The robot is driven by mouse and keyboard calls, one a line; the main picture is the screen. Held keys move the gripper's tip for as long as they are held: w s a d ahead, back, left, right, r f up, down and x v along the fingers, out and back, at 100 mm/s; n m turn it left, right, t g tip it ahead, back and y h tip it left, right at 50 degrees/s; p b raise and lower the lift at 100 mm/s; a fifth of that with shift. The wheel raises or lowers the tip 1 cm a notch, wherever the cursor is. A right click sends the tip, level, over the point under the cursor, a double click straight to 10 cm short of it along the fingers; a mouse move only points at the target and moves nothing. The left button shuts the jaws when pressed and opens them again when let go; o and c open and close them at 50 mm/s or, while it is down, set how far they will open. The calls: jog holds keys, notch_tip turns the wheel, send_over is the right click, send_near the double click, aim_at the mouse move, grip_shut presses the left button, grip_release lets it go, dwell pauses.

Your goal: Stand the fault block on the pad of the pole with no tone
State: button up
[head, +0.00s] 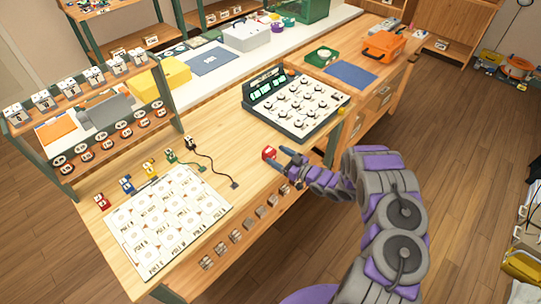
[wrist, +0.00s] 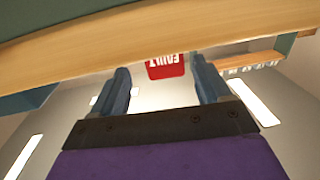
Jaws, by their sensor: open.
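The fault block (head: 268,153) is a small red block on the wooden bench near its front edge. In the wrist view it (wrist: 167,66) shows white FAULT lettering, upside down, between and just beyond my fingertips. My gripper (head: 287,157) is open, with its fingers pointing at the block from the right; I cannot tell whether they touch it. The white board of pole pads (head: 168,218) lies at the front left of the bench, with several printed squares. Its lettering is too small to read surely, and I cannot tell which pole has no tone.
A dial console (head: 297,103) with green displays stands behind the block. Red (head: 103,201), blue (head: 127,185), yellow (head: 148,168) and green (head: 171,156) pieces line the board's back edge. A black cord (head: 215,163) lies beside them.

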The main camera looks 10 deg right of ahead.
aim_at(273, 155)
jog(key=x, duration=0.4)
jog(key=shift+s+a+f+b, duration=0.15)
jog(key=shift+a+f+b, duration=0.05)
jog(key=shift+a+b, duration=0.15)
jog(key=shift+a+r, duration=0.1)
jog(key=shift+a, duration=0.35)
jog(key=shift+d, duration=0.65)
jog(key=c, duration=0.6)
jog(key=shift+a, duration=0.5)
jog(key=c, duration=0.6)
jog(key=shift+o, duration=0.2)
jog(key=shift+d+r, duration=0.1)
jog(key=shift+d, duration=0.05)
